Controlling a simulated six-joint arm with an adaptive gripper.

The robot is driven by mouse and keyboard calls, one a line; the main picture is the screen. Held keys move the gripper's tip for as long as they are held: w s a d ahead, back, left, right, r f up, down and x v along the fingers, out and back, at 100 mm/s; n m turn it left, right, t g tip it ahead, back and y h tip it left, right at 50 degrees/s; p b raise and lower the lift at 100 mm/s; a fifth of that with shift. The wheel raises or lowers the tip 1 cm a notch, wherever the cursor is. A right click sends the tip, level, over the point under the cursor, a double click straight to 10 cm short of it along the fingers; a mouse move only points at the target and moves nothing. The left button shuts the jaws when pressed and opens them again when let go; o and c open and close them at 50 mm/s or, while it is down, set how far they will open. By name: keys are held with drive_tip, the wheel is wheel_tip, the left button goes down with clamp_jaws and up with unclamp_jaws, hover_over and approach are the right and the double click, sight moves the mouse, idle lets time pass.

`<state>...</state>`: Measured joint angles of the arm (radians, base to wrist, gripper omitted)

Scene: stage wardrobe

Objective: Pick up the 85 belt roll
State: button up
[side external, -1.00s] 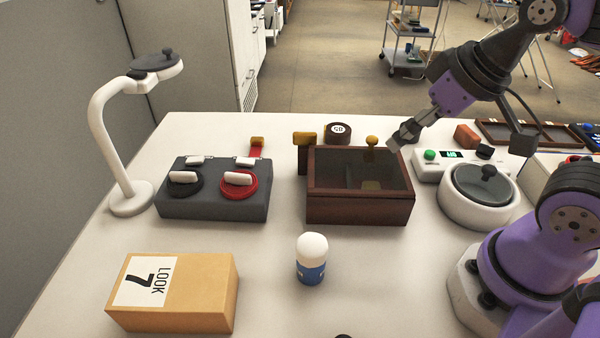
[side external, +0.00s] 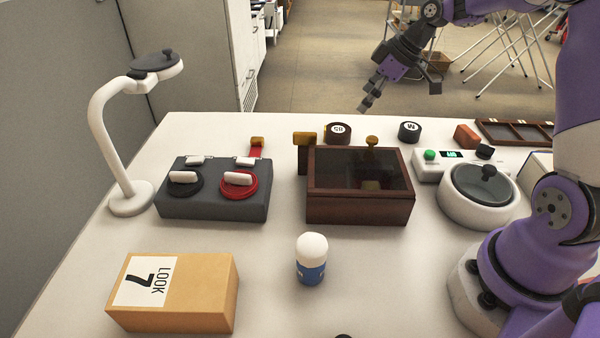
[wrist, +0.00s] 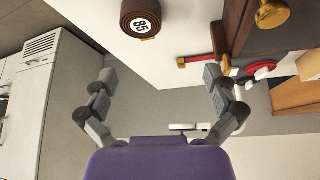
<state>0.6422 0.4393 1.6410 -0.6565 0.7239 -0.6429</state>
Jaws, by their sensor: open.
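The 85 belt roll (side external: 338,134) is a dark brown coil with a round white label, behind the dark wooden box on the white table. It also shows in the wrist view (wrist: 140,18) at the top, its label reading 85. My gripper (side external: 365,104) is open and empty, up beyond the table's back edge and to the right of the roll. In the wrist view its spread fingers (wrist: 160,100) are apart from the roll, which lies above the space between them in the picture.
A second dark roll (side external: 409,132) marked with a letter stands to the right. The glass-topped wooden box (side external: 360,212), with brass knobs behind it, and a red strap (side external: 257,151) are near the 85 roll. A grey case (side external: 212,206) is left; a white scale (side external: 428,169) is right.

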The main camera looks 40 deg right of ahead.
sight(339, 129)
drive_tip(key=shift+n+y, duration=0.3)
drive_tip(key=shift+n, duration=0.1)
drive_tip(key=w+f, duration=0.1)
drive_tip(key=f, duration=0.1)
drive_tip(key=w+d+f, duration=0.1)
drive_tip(key=f, duration=0.3)
drive_tip(key=shift+w+d+f, duration=0.3)
drive_tip(key=shift+w+f, duration=0.05)
drive_tip(key=shift+w, duration=0.05)
drive_tip(key=x, duration=0.3)
drive_tip(key=w+x, duration=0.1)
drive_tip(key=x, duration=0.1)
drive_tip(key=shift+w+a, duration=0.1)
drive_tip(key=shift+a, duration=0.15)
drive_tip(key=c, duration=1.1)
